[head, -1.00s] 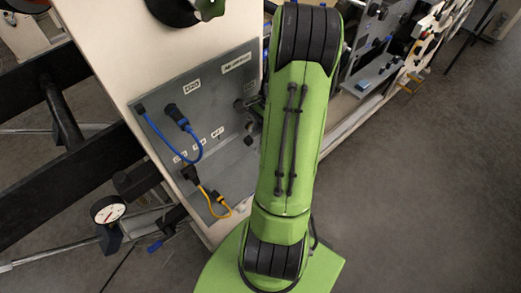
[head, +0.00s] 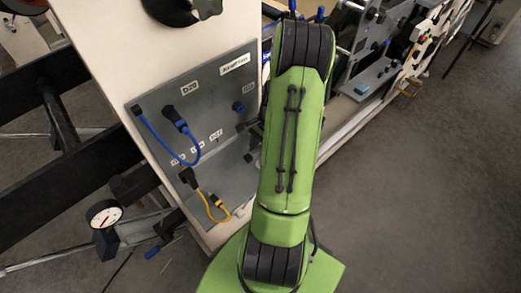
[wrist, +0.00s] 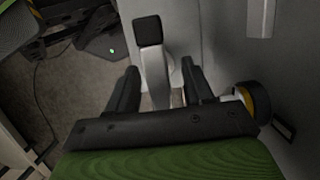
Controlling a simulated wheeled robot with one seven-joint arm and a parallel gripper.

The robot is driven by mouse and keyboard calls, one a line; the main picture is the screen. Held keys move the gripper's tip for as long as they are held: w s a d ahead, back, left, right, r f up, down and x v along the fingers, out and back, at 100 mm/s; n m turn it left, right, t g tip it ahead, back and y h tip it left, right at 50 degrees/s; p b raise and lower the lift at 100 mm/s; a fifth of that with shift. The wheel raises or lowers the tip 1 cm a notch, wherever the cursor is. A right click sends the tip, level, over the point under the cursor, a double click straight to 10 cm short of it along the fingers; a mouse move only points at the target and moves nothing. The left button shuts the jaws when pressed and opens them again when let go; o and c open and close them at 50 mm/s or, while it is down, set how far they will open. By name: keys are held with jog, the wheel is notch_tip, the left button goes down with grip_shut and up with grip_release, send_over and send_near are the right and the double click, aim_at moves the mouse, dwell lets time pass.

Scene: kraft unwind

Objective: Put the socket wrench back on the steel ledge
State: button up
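My gripper (wrist: 160,90) shows in the wrist view with its two black fingers apart. A pale grey bar with a black square end (wrist: 148,32) stands between and beyond the fingers, with gaps at both sides; I cannot tell whether it is the socket wrench. In the head view my green arm hides most of my gripper, against the lower right of the grey panel (head: 221,92). I cannot clearly make out the socket wrench there. I cannot tell for sure which surface is the steel ledge.
The panel carries a blue cable (head: 158,143), a yellow cable (head: 207,207) and a blue knob (head: 238,106). A dial gauge (head: 104,214) and dark beams stand at left. A yellow-and-black round part (wrist: 256,101) is right of my fingers. Floor at right is open.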

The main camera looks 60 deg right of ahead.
jog(key=p+v, duration=0.2)
jog(key=v, duration=1)
jog(key=shift+r, duration=0.15)
